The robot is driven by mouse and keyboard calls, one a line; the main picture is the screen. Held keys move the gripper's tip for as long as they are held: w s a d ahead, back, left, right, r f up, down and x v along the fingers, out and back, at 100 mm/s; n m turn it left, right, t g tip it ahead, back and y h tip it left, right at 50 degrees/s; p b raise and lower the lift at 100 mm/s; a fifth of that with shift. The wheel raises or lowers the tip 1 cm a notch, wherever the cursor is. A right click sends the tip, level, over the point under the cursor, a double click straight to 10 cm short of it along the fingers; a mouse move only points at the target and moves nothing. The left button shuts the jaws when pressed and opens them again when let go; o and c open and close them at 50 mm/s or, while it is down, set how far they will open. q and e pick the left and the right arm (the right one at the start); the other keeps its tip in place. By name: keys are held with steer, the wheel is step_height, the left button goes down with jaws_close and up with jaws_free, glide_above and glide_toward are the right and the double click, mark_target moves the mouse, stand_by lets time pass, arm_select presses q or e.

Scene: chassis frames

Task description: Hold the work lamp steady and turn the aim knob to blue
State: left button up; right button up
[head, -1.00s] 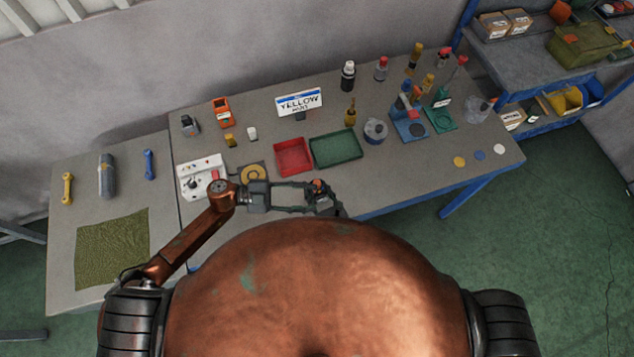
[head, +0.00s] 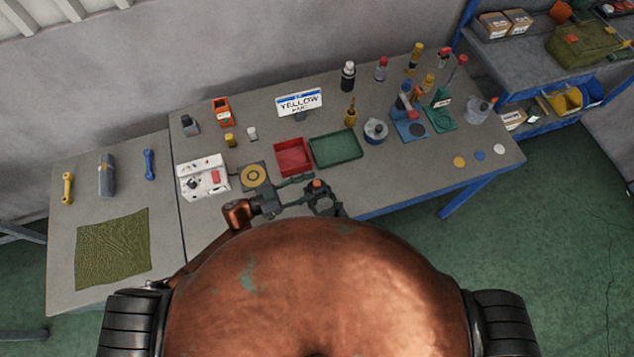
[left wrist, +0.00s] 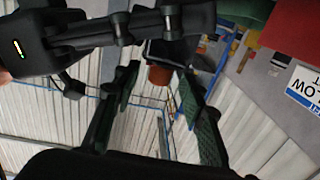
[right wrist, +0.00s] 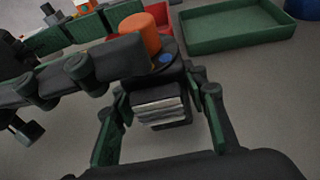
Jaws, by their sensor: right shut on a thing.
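The work lamp (head: 323,203) is a small dark unit in front of the table's near edge. In the right wrist view its silver ribbed part (right wrist: 160,110) sits between the fingers of my right gripper (right wrist: 160,128), which is shut on it. An orange aim knob (right wrist: 138,35) tops the lamp, with a blue dot (right wrist: 166,57) beside it. My left gripper (head: 304,190) comes in from the left, open, its fingers to either side of the knob. In the left wrist view the knob (left wrist: 159,75) shows between the spread fingers; I cannot tell whether they touch it.
A sign (head: 299,102) reading YELLOW, with a smaller unclear line, stands on the table. A red tray (head: 292,158), a green tray (head: 336,150) and a white switch box (head: 203,180) lie beyond the grippers. Yellow, blue and white discs (head: 479,155) lie at the right.

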arm_select(q)
steer(key=shift+x, duration=1.2)
steer(key=shift+c, duration=0.2)
jaws_close()
